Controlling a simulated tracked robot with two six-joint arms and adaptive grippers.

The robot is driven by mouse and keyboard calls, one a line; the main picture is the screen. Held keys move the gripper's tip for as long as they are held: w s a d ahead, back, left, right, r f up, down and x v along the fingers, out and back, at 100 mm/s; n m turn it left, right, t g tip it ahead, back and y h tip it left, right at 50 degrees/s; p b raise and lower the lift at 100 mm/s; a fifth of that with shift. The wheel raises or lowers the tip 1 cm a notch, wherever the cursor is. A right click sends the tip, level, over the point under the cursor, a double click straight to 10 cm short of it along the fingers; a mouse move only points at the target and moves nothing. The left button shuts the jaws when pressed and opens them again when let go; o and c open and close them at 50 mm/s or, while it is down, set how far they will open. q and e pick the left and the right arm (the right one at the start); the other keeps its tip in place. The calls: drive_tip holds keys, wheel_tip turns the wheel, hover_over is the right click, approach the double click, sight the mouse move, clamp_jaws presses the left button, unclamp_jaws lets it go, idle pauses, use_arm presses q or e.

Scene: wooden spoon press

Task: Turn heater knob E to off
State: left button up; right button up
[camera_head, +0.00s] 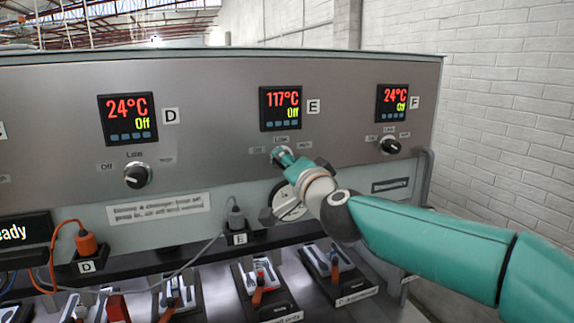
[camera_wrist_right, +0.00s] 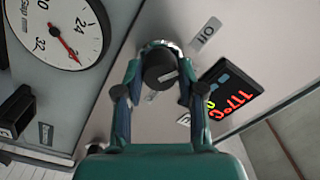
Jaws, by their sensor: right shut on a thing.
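In the right wrist view, my right gripper (camera_wrist_right: 158,82) is shut on the knob, one finger on each side. A short light mark shows on the knob's face. An "Off" label (camera_wrist_right: 206,33) lies beside it. In the head view, the right gripper (camera_head: 284,158) reaches the panel from the right and hides most of the knob. My left gripper is not in view.
Knob D (camera_head: 137,175) is to the left and knob F (camera_head: 390,145) to the right. A dial gauge (camera_wrist_right: 56,32) sits close to the right gripper. An orange plug (camera_head: 87,244) with cables and several spoon moulds (camera_head: 263,287) are below the panel.

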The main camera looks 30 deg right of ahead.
drive_tip(key=o, duration=0.9)
drive_tip(key=shift+a+f, duration=0.15)
drive_tip(key=shift+f, duration=0.25)
drive_tip(key=shift+o, duration=1.2)
drive_tip(key=shift+r, duration=0.2)
drive_tip(key=shift+s, duration=0.1)
drive_tip(key=v, duration=1.1)
drive_tip(key=shift+s, duration=0.35)
